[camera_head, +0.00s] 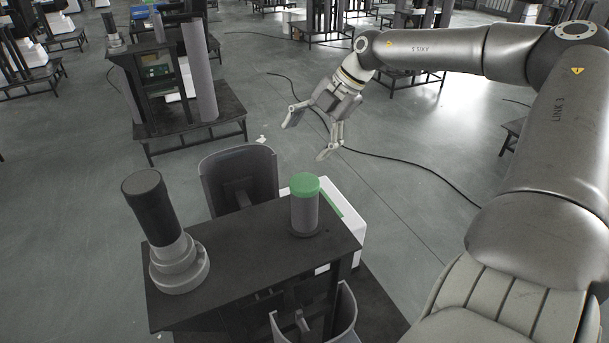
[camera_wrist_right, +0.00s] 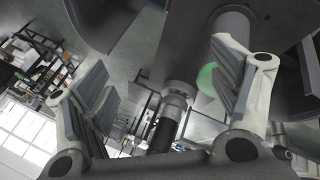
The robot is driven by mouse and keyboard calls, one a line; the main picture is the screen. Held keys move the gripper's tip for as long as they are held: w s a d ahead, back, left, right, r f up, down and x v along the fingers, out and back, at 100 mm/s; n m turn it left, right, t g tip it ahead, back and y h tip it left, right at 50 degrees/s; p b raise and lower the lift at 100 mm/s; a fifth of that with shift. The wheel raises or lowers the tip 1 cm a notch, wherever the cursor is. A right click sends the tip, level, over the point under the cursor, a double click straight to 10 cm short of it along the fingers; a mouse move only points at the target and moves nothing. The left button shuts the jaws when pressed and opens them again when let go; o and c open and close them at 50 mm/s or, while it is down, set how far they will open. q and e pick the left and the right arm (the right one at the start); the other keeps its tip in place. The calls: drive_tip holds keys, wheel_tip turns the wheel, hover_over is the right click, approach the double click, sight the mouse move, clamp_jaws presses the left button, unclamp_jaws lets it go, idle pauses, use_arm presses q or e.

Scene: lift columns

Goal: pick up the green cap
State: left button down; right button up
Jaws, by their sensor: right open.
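The green cap (camera_head: 305,183) sits on top of an upright grey cylinder (camera_head: 305,214) at the right side of a dark table (camera_head: 255,262). My right gripper (camera_head: 308,139) is open and empty. In the head view it appears above and beyond the cap, apart from it. In the right wrist view the green cap (camera_wrist_right: 207,79) shows as a small patch, partly hidden behind the right-hand finger of the open right gripper (camera_wrist_right: 160,75). My left gripper is not in view.
A tall dark cylinder on a grey stepped base (camera_head: 180,268) stands at the table's left. Curved grey shells (camera_head: 238,180) stand behind and in front of the table. A white box (camera_head: 347,225) is beside its right edge. Another workbench (camera_head: 190,127) stands behind; open floor lies right.

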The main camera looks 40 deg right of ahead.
sight(306, 180)
drive_tip(key=s+a+r+g+h, duration=0.1)
drive_tip(key=s+a+r+n+g+h, duration=0.1)
drive_tip(key=s+a, duration=0.1)
drive_tip(key=s+a+r+g+h, duration=0.1)
drive_tip(key=a+r, duration=0.1)
drive_tip(key=shift+s+a+n+g+h, duration=0.2)
drive_tip(key=shift+s+n+g+h, duration=0.1)
drive_tip(key=shift+n+h, duration=0.1)
drive_tip(key=shift+s+a+r+g+h+p, duration=0.15)
drive_tip(key=shift+s+a+g+h+p, duration=0.15)
drive_tip(key=shift+s+h+p, duration=0.1)
wheel_tip(306, 180, down, 5)
drive_tip(key=shift+d+f+p, duration=0.1)
drive_tip(key=shift+p, duration=0.3)
drive_tip(key=shift+s+f+p, duration=0.1)
drive_tip(key=shift+f+p, duration=0.25)
drive_tip(key=shift+f, duration=0.2)
wheel_tip(306, 180, down, 3)
drive_tip(key=shift+f+p, duration=0.1)
drive_tip(key=shift+p, duration=0.55)
drive_tip(key=shift+a+f, duration=0.2)
drive_tip(key=shift+f, duration=0.4)
drive_tip(key=shift+c, duration=0.4)
drive_tip(key=c, duration=1)
